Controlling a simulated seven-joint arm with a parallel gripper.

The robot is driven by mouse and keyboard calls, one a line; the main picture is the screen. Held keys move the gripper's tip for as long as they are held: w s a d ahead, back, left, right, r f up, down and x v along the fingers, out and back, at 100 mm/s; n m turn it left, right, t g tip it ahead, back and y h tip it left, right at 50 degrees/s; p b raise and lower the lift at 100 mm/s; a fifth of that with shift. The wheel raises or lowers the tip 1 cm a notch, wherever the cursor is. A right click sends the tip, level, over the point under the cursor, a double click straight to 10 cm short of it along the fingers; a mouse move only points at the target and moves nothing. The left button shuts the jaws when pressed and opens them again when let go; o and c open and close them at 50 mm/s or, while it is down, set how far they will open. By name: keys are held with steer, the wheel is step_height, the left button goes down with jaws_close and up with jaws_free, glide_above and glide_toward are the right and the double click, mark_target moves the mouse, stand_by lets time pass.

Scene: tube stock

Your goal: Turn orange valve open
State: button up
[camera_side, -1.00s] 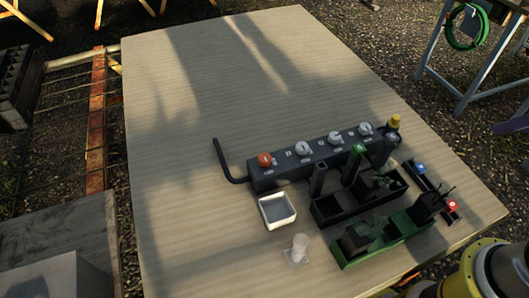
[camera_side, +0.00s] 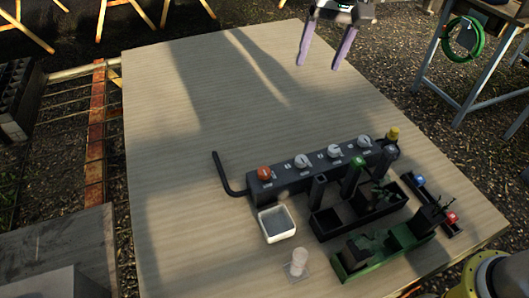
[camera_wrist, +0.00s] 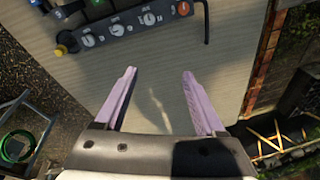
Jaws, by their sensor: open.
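The orange valve (camera_side: 264,173) is a round knob at the left end of a dark manifold block (camera_side: 330,166) on the wooden table. In the wrist view the orange valve (camera_wrist: 183,8) shows at the top, right of centre, with a white mark on its face. My gripper (camera_side: 318,67) is at the top of the side view, above the far right part of the table, well away from the valve. Its two pale purple fingers are spread with nothing between them. In the wrist view my gripper (camera_wrist: 160,72) points over bare table, and the valve lies beyond the fingertips.
Several white dials (camera_side: 302,160) sit along the block, with a yellow knob (camera_side: 393,133) at its right end. A black pipe (camera_side: 222,175) bends up at its left. A white tray (camera_side: 262,228), a clear piece (camera_side: 299,262) and green and black holders (camera_side: 380,246) stand in front. The table's far half is clear.

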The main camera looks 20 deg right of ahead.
steer(key=w+a+f+n+g, duration=0.1)
steer(key=w+a+f, duration=0.1)
steer(key=a+f, duration=0.45)
steer(key=n+g+h, duration=0.1)
glide_toward(264, 170)
step_height(264, 170, down, 9)
steer(key=shift+w+r, duration=0.15)
steer(key=shift+r, duration=0.05)
jaws_close()
